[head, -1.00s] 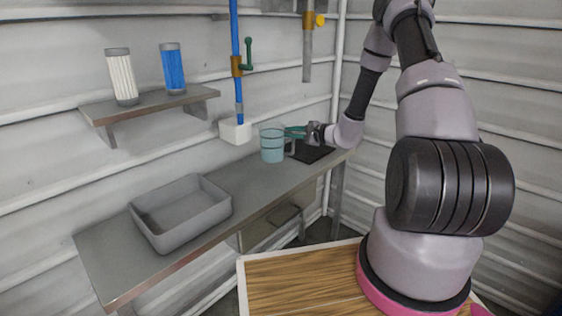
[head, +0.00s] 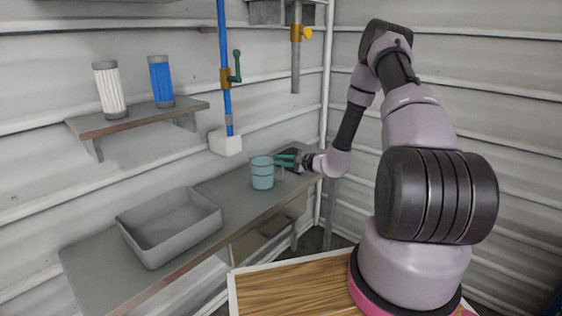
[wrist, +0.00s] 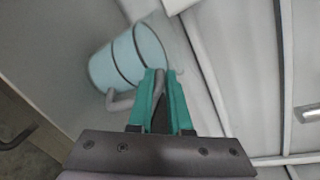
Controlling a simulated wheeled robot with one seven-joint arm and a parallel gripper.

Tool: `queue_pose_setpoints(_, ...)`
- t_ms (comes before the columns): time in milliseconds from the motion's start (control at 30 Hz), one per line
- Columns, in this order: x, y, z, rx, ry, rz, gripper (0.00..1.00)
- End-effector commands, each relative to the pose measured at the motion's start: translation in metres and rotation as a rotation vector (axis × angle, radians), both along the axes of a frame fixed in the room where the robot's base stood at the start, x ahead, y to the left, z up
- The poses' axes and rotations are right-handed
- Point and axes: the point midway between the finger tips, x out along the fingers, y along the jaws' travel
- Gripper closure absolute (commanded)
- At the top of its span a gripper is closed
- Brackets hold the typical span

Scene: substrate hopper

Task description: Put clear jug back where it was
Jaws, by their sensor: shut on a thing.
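The clear jug (head: 262,173) is a bluish see-through vessel with dark bands, upright at the right part of the grey bench. In the head view its base looks on or just above the bench top; I cannot tell which. My gripper (head: 284,160) reaches it from the right, with green fingers at the jug's handle side. In the wrist view the jug (wrist: 128,57) shows with its grey handle (wrist: 122,101) running to the green fingers. My gripper (wrist: 160,88) is shut on the handle. A dark mat behind the jug is mostly hidden by my arm.
A grey open tub (head: 170,228) stands on the bench (head: 90,268) at the left. A wall shelf (head: 140,120) holds a white-striped cylinder (head: 109,89) and a blue cylinder (head: 160,82). A blue pipe (head: 226,105) with a green-handled valve ends in a white block (head: 225,143) above the bench.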

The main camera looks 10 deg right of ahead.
Motion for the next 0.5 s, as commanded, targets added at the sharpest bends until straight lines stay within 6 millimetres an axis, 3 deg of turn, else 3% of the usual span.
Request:
queue_pose_setpoints(33,0.0000,0.0002,-0.0009,0.000,0.000,0.000,0.75)
queue_pose_setpoints(100,-0.0001,0.0002,-0.0006,0.000,0.000,0.000,0.53)
queue_pose_setpoints(500,-0.0025,-0.0024,0.0029,-0.001,0.001,0.000,0.53)
